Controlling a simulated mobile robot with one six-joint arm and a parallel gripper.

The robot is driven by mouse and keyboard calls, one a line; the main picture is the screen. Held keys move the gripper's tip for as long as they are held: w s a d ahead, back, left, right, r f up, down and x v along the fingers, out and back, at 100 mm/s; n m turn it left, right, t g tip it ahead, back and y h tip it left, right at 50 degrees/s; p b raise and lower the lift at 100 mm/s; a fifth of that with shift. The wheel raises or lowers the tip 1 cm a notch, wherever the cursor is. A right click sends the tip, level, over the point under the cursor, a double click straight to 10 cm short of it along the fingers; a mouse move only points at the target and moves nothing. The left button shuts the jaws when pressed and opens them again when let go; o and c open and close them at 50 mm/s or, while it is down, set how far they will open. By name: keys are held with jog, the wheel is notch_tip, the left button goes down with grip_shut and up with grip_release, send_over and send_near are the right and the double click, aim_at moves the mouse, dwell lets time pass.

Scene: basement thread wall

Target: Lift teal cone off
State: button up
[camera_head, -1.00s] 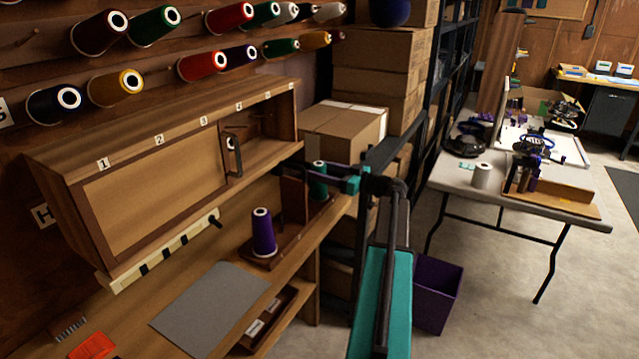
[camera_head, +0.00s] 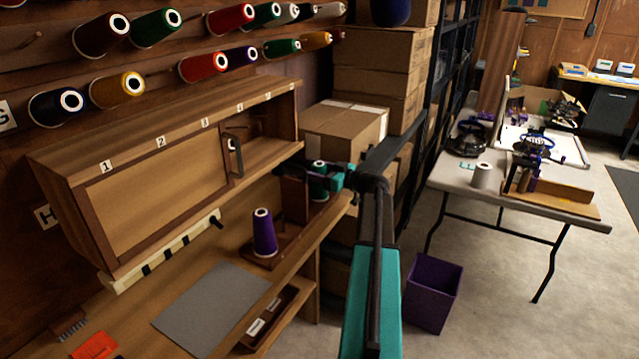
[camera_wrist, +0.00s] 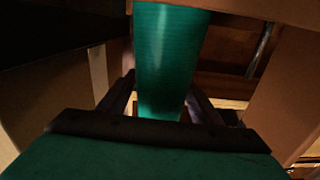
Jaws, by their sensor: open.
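The teal cone (camera_head: 319,187) stands upright at the far right end of the wooden bench, partly hidden behind my gripper (camera_head: 335,180). In the wrist view the teal cone (camera_wrist: 168,62) fills the upper middle, between the two dark fingers of my gripper (camera_wrist: 160,100). The fingers are open, one on each side of the cone. I cannot tell whether either finger touches it. A purple cone (camera_head: 264,233) stands upright on a small wooden stand to the left.
A wooden cabinet (camera_head: 150,195) with numbered tags hangs above the bench. A dark wooden upright (camera_head: 294,198) is close on the left of the teal cone. Cardboard boxes (camera_head: 345,130) stand behind.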

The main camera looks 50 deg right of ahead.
jog(key=shift+d, duration=0.1)
jog(key=c, duration=1.2)
jog(key=shift+r, duration=0.15)
notch_tip(320, 180, up, 10)
jog(key=shift+b, duration=0.35)
dwell(0.3)
